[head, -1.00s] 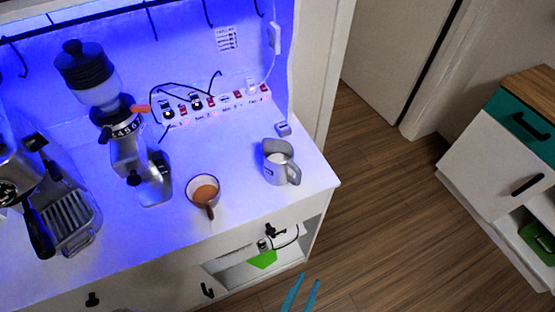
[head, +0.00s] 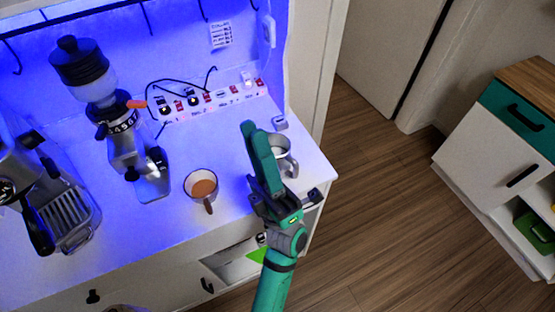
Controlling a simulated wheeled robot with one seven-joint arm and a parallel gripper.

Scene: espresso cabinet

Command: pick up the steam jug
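The steam jug (head: 286,162) is a grey metal jug standing on the right end of the white counter (head: 235,170). Its left and lower parts are hidden behind my gripper (head: 251,130); the right side of the jug still shows. My green gripper reaches in from the bottom of the head view, over the counter's front edge, with its fingers pointing up and away. In the picture it overlaps the jug's left side; I cannot tell whether it touches the jug. The fingers overlap one another from this angle, so their opening does not show.
A brown and white cup or portafilter-like bowl (head: 203,186) with a handle stands left of my gripper. The grinder (head: 125,140) and espresso machine (head: 50,200) are farther left. A power strip (head: 210,100) with cables runs along the back. Open floor lies right.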

